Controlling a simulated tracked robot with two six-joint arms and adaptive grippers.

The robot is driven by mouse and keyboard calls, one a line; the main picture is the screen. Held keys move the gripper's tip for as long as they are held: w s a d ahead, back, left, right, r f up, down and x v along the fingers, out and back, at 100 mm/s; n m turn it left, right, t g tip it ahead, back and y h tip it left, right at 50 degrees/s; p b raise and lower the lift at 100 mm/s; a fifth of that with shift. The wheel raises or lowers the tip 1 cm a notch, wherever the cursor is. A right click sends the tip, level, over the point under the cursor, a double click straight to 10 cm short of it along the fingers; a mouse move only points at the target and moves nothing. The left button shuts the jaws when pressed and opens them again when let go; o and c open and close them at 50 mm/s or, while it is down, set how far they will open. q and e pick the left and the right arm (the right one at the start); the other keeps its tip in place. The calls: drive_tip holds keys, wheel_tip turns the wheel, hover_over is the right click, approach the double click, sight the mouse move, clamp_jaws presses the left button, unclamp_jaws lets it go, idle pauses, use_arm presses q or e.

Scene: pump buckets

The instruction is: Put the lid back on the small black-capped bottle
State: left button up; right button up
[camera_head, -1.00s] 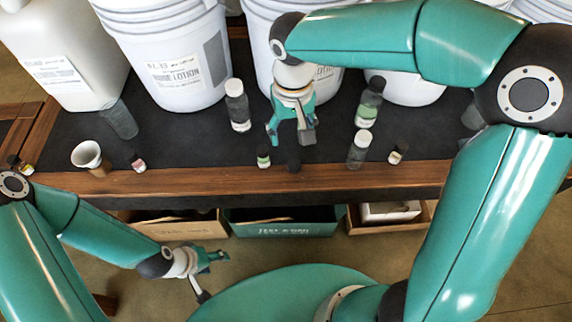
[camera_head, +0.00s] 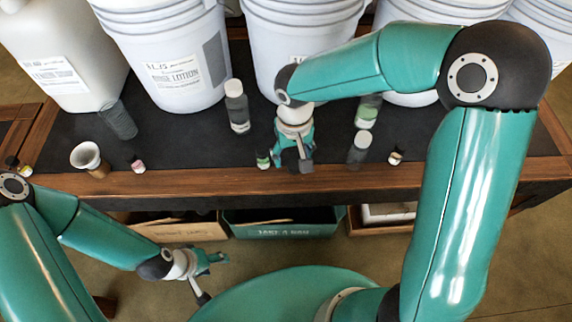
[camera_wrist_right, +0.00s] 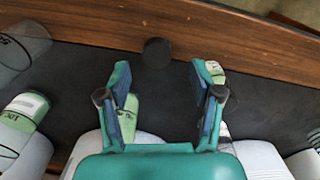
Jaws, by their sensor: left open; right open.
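A small round black lid (camera_wrist_right: 157,52) lies on the dark table mat near the wooden front edge, in the right wrist view. In the head view my right gripper hides it. My right gripper (camera_head: 295,167) is open above the mat; in the wrist view its fingertips (camera_wrist_right: 163,72) are spread on either side of the lid's line, with the lid just beyond them. A small green-labelled bottle (camera_head: 263,160) stands beside the gripper; it is partly behind a finger in the wrist view (camera_wrist_right: 214,67), and its top is unclear. My left gripper (camera_head: 208,272) is open and empty, low before the table.
Small bottles stand near the edge on the right (camera_head: 396,155) and left (camera_head: 138,164), with a beige cup (camera_head: 88,158). Taller bottles (camera_head: 237,108) and a white-capped bottle (camera_head: 359,148) stand nearby. Large white buckets (camera_head: 178,60) fill the back. Open boxes (camera_head: 280,228) sit below.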

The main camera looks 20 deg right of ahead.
sight(293, 164)
wheel_tip(293, 164, down, 3)
drive_tip(key=shift+d+f, duration=0.15)
drive_tip(key=shift+f, duration=0.05)
drive_tip(key=c, duration=0.8)
